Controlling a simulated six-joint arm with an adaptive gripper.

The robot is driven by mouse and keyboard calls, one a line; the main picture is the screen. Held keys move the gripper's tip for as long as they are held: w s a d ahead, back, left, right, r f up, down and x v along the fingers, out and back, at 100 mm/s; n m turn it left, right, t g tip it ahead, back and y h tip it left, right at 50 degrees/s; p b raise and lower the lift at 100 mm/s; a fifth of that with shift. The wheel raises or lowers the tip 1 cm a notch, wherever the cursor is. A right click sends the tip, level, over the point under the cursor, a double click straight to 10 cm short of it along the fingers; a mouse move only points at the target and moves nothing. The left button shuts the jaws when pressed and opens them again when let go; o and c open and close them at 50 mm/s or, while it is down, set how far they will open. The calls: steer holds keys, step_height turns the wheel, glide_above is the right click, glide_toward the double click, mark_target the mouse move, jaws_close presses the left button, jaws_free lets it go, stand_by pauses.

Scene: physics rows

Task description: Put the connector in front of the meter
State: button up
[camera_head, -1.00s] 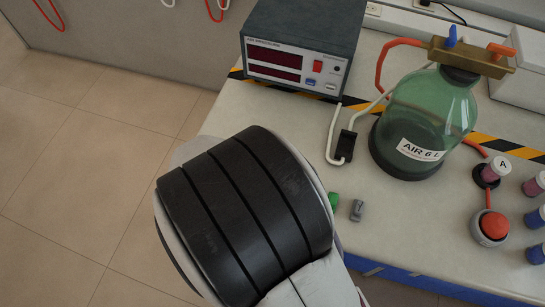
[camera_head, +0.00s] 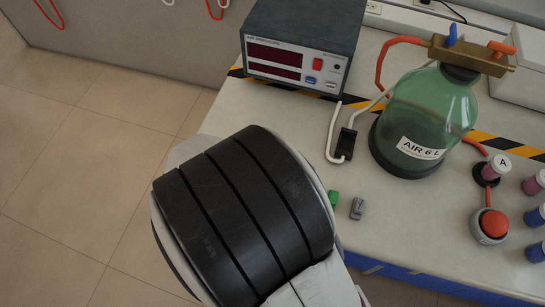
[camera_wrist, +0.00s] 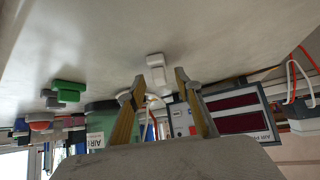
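My gripper (camera_wrist: 160,82) is open, with its two fingertips apart and nothing held between them. A white T-shaped piece (camera_wrist: 155,66), which looks like a connector, lies on the table just beyond the fingertips, roughly centred between them in the wrist view. In the head view my arm hides this piece and my fingers. The meter (camera_head: 301,48) is a dark box with two red displays at the back of the table; it also shows upside down in the wrist view (camera_wrist: 234,101). The table in front of it is mostly bare.
A green block (camera_head: 334,197) and a grey block (camera_head: 357,209) lie right of my arm. A black holder (camera_head: 346,144) with white tubing stands before the meter. A green bottle (camera_head: 433,105), red button (camera_head: 494,223) and several vials occupy the right.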

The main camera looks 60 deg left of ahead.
steer(key=v, duration=0.4)
steer(key=shift+s+r, duration=0.15)
steer(key=shift+s, duration=0.05)
steer(key=s+d, duration=0.1)
steer(key=s, duration=0.2)
steer(key=s+d, duration=0.2)
steer(key=s, duration=0.2)
steer(key=s+d, duration=0.1)
steer(key=s, duration=0.3)
steer(key=shift+d, duration=0.4)
